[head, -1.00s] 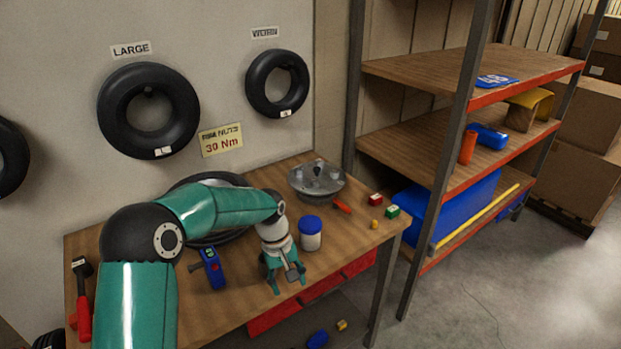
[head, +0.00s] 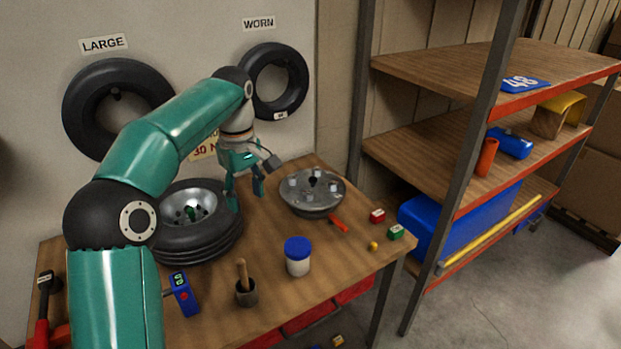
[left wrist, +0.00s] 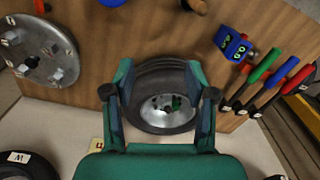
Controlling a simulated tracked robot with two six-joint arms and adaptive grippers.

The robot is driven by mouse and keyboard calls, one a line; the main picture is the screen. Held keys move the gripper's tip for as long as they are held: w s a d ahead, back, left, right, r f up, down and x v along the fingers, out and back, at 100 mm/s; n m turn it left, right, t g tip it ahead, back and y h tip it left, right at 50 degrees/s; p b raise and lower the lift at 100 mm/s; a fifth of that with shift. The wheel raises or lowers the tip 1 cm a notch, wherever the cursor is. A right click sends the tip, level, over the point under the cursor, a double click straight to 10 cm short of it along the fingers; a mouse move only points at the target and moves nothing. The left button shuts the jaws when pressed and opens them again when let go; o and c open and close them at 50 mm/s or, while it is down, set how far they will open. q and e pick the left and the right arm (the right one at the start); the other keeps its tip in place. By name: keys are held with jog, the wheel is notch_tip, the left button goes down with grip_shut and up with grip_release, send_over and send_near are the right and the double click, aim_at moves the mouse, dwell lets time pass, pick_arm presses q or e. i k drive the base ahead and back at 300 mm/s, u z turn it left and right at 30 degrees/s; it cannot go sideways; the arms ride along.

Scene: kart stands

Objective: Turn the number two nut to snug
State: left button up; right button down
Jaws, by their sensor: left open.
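A black tyre (head: 232,243) with a silver rim (head: 182,203) lies on the bench. Small green and dark parts show in the rim; I cannot tell which nut is number two. The wheel also shows in the left wrist view (left wrist: 154,70), between my fingers. My left gripper (head: 246,198) is open and empty, above the wheel's right edge in the head view. A blue tool with a lit green display (head: 182,293) lies at the bench front; it also shows in the left wrist view (left wrist: 232,44). My right gripper is not in view.
A grey metal disc with several studs (head: 312,205) lies right of the wheel. A blue-lidded jar (head: 297,262), a dark cup (head: 246,294) with a wooden handle, and red (head: 377,216) and green (head: 396,233) blocks stand on the bench. A shelf post (head: 465,140) rises at the right.

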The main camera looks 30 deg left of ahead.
aim_at(308, 195)
jog(key=i, duration=0.85)
jog(key=z, duration=0.05)
